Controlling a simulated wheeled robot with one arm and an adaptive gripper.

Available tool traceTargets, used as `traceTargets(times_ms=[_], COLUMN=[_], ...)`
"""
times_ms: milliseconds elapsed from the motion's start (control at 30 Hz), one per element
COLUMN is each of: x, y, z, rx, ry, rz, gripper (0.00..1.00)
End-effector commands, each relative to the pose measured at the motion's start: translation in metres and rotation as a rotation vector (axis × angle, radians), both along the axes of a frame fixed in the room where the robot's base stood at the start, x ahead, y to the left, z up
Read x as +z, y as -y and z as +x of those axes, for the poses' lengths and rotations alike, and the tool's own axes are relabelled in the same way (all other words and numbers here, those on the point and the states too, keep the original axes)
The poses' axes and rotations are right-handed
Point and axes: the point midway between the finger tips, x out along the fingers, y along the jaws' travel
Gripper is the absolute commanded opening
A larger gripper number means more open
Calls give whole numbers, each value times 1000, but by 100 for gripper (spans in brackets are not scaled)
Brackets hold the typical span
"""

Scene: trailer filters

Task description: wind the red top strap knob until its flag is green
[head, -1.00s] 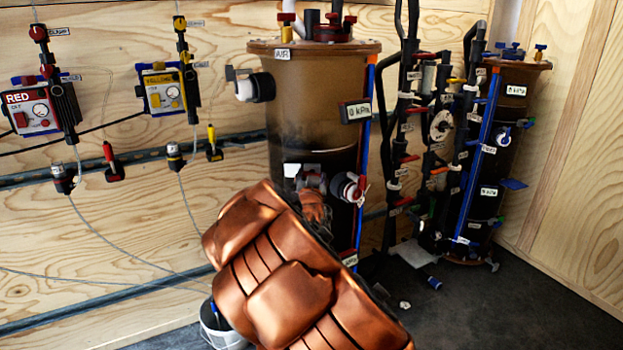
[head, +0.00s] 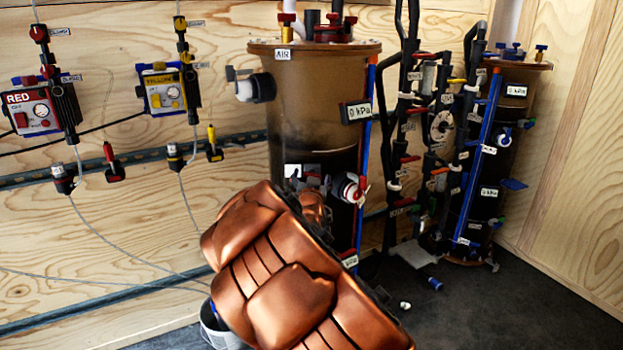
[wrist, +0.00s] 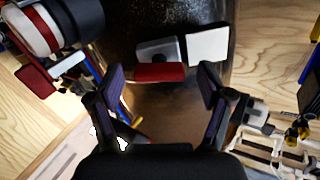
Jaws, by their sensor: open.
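In the wrist view a grey metal block (wrist: 157,50) with a red bar (wrist: 159,72) along its near side sits on the dark tank (wrist: 250,30). I take this for the strap knob and its flag, but cannot be sure. A blank white plate (wrist: 207,45) is beside it. No green flag shows on it. My gripper (wrist: 158,84) is open and empty, its two dark fingers spread on either side of the red bar, apart from it. In the head view my copper arm hides the gripper and part of the tank front (head: 320,120).
A red-handled valve (head: 349,188) sticks out close to the right of my arm; a large white and black fitting shows in the wrist view (wrist: 45,25). Hoses and a second tank (head: 510,120) stand right. Red (head: 36,112) and yellow (head: 163,92) gauge boxes hang left.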

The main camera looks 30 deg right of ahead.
Motion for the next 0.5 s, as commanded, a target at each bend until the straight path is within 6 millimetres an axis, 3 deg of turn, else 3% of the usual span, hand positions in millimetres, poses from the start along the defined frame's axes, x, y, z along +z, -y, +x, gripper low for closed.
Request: traceTargets(times_ms=[500], x=[0], y=[-35], z=[-48], rx=[1], ry=[1], rz=[1], gripper=[79])
